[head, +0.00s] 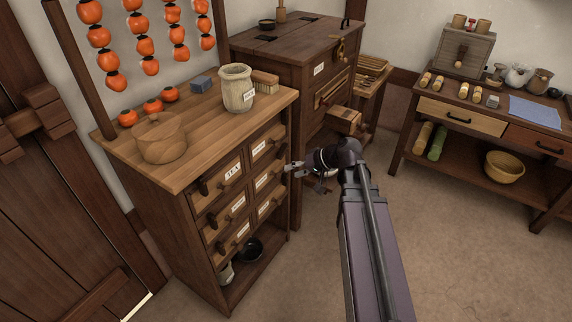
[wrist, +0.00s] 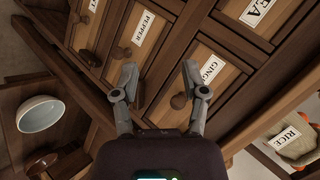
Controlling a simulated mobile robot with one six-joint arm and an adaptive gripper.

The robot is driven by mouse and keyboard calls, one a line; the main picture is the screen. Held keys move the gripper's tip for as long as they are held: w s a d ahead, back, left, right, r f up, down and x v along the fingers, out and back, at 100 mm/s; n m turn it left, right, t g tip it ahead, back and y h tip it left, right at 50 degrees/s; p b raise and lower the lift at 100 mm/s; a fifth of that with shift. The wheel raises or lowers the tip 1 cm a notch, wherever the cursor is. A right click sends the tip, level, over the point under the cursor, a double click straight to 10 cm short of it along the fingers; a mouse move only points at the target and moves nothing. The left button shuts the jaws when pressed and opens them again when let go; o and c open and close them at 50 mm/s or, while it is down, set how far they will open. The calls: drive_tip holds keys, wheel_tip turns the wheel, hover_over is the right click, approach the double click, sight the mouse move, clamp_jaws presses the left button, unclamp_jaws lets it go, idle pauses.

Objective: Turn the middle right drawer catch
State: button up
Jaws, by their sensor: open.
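The drawer cabinet has labelled drawers in two columns. A small dark wooden piece, seemingly the catch (wrist: 138,95), shows between my fingers, closer to the left one. My gripper (head: 291,168) is at the cabinet's right front edge. In the wrist view my gripper (wrist: 160,74) is open and empty, its fingers apart and pointing at the drawer fronts. I cannot tell whether either finger touches the catch.
A labelled jar (head: 237,88) and a lidded wooden pot (head: 161,138) stand on the cabinet top. A taller chest (head: 290,50) stands behind, close to my gripper. The floor to the right is clear.

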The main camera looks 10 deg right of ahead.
sight(285, 153)
drive_tip(key=w+d+f+m+t+y+b, duration=0.1)
drive_tip(key=w+d+f+t+b, duration=0.2)
drive_tip(key=b, duration=0.5)
drive_tip(key=w+d+f+m+t+y+b, duration=0.1)
drive_tip(key=w+d+f+t+y+b, duration=0.1)
drive_tip(key=d+t+b, duration=0.3)
drive_tip(key=d+b, duration=0.2)
drive_tip(key=shift+w+f+m+b, duration=0.3)
drive_tip(key=shift+w+f+b, duration=0.1)
drive_tip(key=x, duration=1.3)
drive_tip(key=shift+w+a, duration=0.2)
drive_tip(key=shift+a, duration=0.1)
clamp_jaws()
